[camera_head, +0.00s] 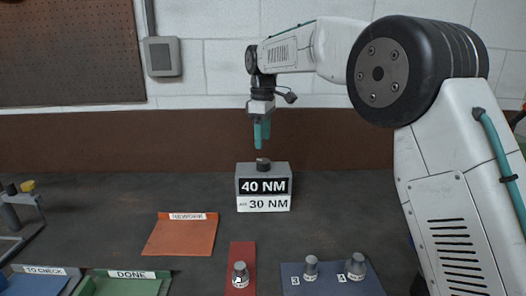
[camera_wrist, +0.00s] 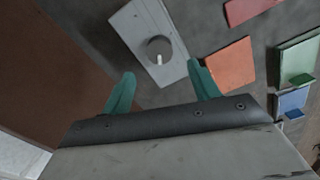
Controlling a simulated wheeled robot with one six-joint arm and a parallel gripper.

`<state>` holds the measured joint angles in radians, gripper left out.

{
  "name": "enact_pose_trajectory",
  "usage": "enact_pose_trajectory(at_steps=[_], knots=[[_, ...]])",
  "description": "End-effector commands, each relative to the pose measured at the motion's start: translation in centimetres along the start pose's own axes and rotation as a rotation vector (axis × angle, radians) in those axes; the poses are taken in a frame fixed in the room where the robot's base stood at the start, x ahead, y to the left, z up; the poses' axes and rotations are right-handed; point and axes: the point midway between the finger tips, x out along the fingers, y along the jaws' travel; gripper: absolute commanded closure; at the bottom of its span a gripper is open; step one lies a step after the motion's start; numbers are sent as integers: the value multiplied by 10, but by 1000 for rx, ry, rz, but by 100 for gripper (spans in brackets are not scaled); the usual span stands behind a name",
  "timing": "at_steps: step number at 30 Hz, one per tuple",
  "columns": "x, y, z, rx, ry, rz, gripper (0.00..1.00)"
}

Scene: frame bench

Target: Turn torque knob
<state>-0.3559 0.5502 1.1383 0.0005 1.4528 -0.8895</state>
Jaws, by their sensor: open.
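The torque knob (camera_head: 262,165) is a dark round knob on top of a grey box (camera_head: 249,171). The box front reads "40 NM" above a smaller "30 NM" line. In the wrist view the knob (camera_wrist: 159,49) shows from above with a light pointer mark, on the grey box top (camera_wrist: 131,24). My gripper (camera_head: 262,135) points down just above the knob in the head view, apart from it. In the wrist view its two teal fingers (camera_wrist: 163,90) are spread and empty, with the knob beyond and between them.
An orange tray (camera_head: 180,238), a red mat (camera_head: 241,252) with a metal piece, and a blue mat (camera_head: 372,284) with two metal pieces lie in front. A green "DONE" tray (camera_head: 100,287) and a blue "TO CHECK" tray (camera_head: 70,271) are front left. A clamp-like tool (camera_head: 14,213) stands left.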

Motion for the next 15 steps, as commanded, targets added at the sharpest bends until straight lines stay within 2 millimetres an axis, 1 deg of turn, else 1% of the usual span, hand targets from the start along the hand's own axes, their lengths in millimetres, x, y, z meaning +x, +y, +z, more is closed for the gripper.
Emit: enact_pose_trajectory(at_steps=[1,5,6,8,9,12,15], knots=[[0,0,0,126,0,0,39],[0,0,1,510,0,0,39],[0,0,1,630,0,0,39],[0,0,1,807,0,0,39],[0,0,2,926,0,0,39],[0,0,2,1208,0,0,39],[0,0,2,1446,0,1,39]])
